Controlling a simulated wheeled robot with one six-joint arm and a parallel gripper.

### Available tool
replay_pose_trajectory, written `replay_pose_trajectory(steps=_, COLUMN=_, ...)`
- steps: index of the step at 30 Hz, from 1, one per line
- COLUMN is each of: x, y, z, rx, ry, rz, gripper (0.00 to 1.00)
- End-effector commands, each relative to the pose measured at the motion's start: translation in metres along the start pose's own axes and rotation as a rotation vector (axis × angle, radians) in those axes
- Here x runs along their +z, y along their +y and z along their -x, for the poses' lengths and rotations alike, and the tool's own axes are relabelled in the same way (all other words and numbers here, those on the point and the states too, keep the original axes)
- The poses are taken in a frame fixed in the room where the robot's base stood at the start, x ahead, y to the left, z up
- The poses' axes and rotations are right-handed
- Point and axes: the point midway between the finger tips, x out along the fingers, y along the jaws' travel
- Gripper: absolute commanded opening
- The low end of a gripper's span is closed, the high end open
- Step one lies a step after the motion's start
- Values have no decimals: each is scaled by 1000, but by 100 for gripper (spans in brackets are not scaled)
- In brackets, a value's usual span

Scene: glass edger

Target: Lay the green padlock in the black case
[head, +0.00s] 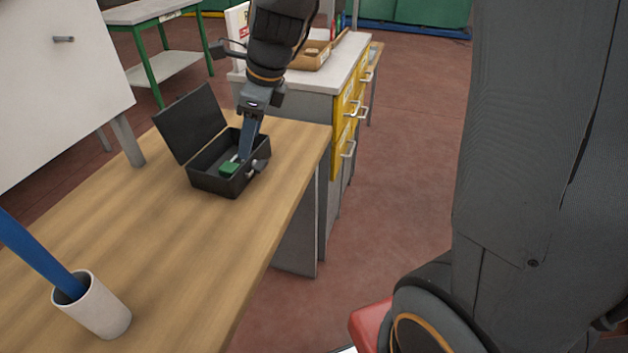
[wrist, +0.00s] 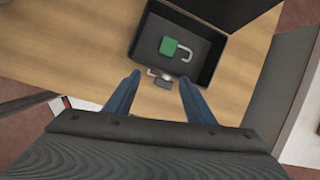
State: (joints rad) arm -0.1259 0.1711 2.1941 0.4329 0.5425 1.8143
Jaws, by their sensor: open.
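The green padlock (head: 229,168) lies inside the open black case (head: 208,182) on the wooden table. In the wrist view the padlock (wrist: 169,46) rests flat on the case floor with its silver shackle pointing right, and the case (wrist: 209,72) walls surround it. The case lid (head: 190,122) stands raised at the back. My gripper (head: 243,155) is at the case in the head view. In the wrist view my gripper (wrist: 158,85) shows its two blue fingers spread apart with nothing between them, the case's front latch showing beyond the tips.
A white cup (head: 100,312) holding a blue item (head: 35,250) stands at the table's near left. The middle of the wooden table (head: 170,245) is clear. A grey cabinet with yellow drawers (head: 347,110) stands behind the table, with a cardboard tray (head: 312,58) on top.

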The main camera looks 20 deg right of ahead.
Motion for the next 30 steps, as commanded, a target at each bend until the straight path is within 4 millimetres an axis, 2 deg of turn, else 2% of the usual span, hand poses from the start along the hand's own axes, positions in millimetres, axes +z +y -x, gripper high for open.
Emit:
replay_pose_trajectory(steps=3, x=-33, y=12, z=-1, rx=7, ry=51, rz=304, gripper=50)
replay_pose_trajectory(steps=9, x=-88, y=35, z=-1, rx=59, ry=129, rz=869, gripper=50)
replay_pose_trajectory(steps=18, x=-158, y=73, z=1, rx=207, ry=181, rz=1669, gripper=50)
replay_pose_trajectory(steps=24, x=-181, y=88, z=2, rx=281, ry=175, rz=1970, gripper=50)
replay_pose_trajectory(steps=30, x=-186, y=91, z=2, rx=298, ry=171, rz=2039, gripper=50)
